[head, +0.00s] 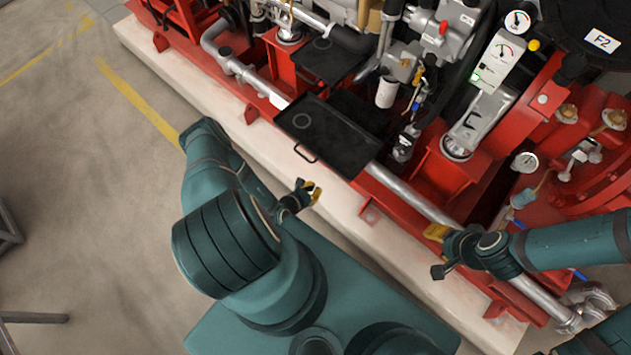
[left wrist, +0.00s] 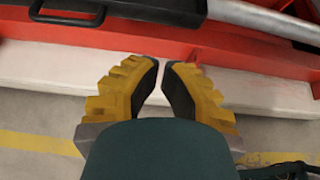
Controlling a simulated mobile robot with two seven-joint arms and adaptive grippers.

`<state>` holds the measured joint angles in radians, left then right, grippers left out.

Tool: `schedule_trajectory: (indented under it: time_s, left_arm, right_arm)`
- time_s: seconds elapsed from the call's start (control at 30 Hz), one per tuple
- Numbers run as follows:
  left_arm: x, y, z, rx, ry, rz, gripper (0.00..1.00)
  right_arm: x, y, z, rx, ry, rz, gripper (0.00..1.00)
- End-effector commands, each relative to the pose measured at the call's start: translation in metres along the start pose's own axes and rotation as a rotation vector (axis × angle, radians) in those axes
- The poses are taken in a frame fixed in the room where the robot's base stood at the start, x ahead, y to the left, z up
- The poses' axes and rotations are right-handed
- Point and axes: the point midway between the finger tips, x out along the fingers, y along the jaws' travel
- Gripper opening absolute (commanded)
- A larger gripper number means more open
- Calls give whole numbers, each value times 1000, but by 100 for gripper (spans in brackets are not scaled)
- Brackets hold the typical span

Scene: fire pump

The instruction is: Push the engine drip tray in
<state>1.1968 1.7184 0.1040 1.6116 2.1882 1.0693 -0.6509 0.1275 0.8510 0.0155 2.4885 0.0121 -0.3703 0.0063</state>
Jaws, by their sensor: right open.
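The engine drip tray, a black rectangular tray (head: 345,138) with a round mark and a wire handle (head: 306,153), sticks out over the red base frame in the head view. In the left wrist view, the tray's edge and handle (left wrist: 67,17) show at the top left. My left gripper (head: 314,191) is just in front of the tray, apart from the handle. In the left wrist view its yellow fingertips (left wrist: 161,66) are close together with a narrow gap and nothing between them. My right gripper (head: 437,252) is open and empty near the silver pipe at the lower right.
A second black tray (head: 330,60) lies further back. A silver pipe (head: 410,199) runs along the red frame, beside the tray. A pale plinth (head: 170,70) borders the machine. A white filter (head: 387,92) stands behind the tray. The floor at the left is mostly free.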

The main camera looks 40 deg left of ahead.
Motion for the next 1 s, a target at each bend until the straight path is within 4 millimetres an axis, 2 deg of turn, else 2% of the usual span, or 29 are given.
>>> schedule_trajectory:
  time_s: [0.03,0.3,0.5,0.7,1.0]
  left_arm:
    - [12,-1,-2,2,-2,-3,0]
    - [66,-2,-2,3,-2,-5,0]
    - [93,-1,11,2,-2,-4,0]
    - [106,-1,19,2,0,-4,0]
    - [107,-1,20,1,0,-4,0]
  right_arm:
    - [4,2,2,-1,-3,0,47]
    - [16,6,8,-5,-15,-2,47]
    - [20,7,10,-7,-20,-2,47]
    - [21,8,11,-7,-23,-2,47]
    - [21,8,11,-7,-23,-2,47]
